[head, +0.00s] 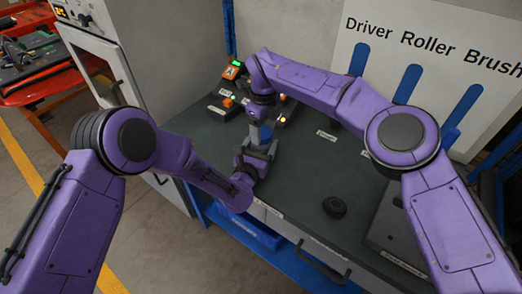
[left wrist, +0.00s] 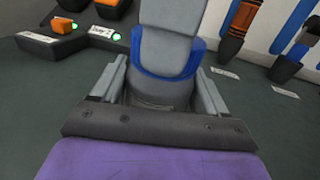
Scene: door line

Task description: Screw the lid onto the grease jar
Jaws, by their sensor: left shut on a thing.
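The grease jar (left wrist: 160,92) is a grey cylinder between the two grey fingers of my left gripper (left wrist: 160,100), which is shut on it. In the head view my left gripper (head: 259,160) is low over the bench's front part. My right gripper (head: 263,132) comes down from above, right over the jar. A light grey piece with a blue edge (left wrist: 168,45), seemingly part of the right gripper, covers the jar's top in the left wrist view. Whether the right gripper holds the lid is hidden. A dark round ridged piece (head: 335,207), lid-like, lies apart on the bench.
The dark green bench top (head: 300,180) is clear around the round piece. Devices with orange and green lights (head: 232,70) stand at the back left. A grey box (head: 395,235) is at the right. A white lettered board with blue uprights (head: 410,85) stands behind.

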